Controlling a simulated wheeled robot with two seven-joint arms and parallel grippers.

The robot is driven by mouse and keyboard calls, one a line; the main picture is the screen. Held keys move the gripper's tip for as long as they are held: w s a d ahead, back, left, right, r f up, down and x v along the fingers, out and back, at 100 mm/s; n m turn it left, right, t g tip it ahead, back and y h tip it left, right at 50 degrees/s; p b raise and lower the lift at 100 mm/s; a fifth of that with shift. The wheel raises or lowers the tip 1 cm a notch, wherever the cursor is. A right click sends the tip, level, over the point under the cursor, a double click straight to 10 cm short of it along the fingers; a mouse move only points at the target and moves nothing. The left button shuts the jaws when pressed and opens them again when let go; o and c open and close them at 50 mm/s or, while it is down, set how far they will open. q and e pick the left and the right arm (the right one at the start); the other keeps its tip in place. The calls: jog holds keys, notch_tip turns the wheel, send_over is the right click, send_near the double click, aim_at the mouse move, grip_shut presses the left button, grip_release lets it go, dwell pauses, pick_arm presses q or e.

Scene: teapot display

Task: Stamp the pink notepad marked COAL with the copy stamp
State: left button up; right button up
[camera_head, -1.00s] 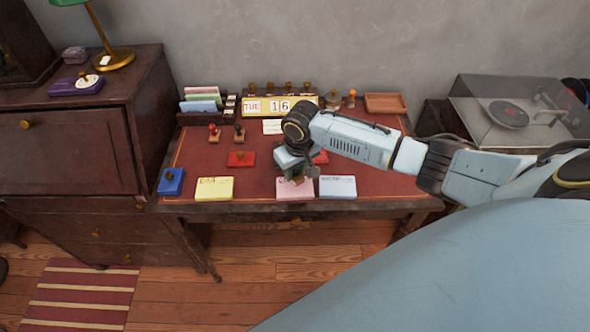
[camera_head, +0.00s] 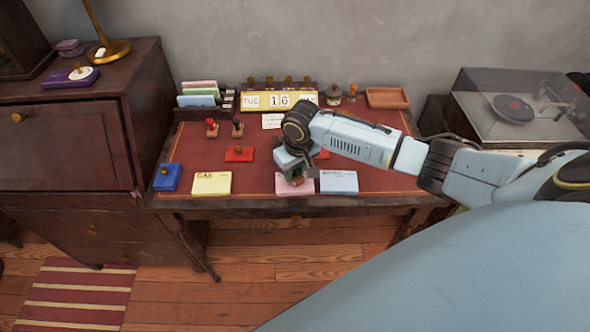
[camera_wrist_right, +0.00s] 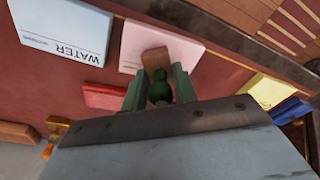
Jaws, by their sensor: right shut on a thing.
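The pink notepad (camera_head: 281,187) lies at the front of the desk, between the yellow and pale blue pads. It also shows in the right wrist view (camera_wrist_right: 188,50); its marking is not readable. My right gripper (camera_head: 296,178) is over the pink notepad and partly covers it. In the right wrist view my right gripper (camera_wrist_right: 158,88) is shut on a stamp with a green handle (camera_wrist_right: 159,92) and a wooden block (camera_wrist_right: 155,58). The block overlaps the notepad's near edge in that view. I cannot tell whether it touches the paper. My left gripper is not in view.
The yellow notepad (camera_head: 212,183) lies left and the pale blue notepad (camera_head: 339,182), marked WATER in the wrist view, lies right. A red ink pad (camera_head: 239,154), blue ink pad (camera_head: 167,177) and two stamps (camera_head: 225,130) stand leftward. A calendar (camera_head: 280,101) stands behind.

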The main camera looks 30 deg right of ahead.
jog(key=shift+f, duration=0.55)
dwell(0.4)
jog(key=shift+s+f+p, duration=0.1)
jog(key=shift+f+p, duration=0.05)
jog(key=shift+p, duration=0.15)
dwell(2.0)
notch_tip(320, 180, up, 7)
jog(key=p, duration=0.8)
jog(key=shift+p, duration=0.35)
dwell(0.4)
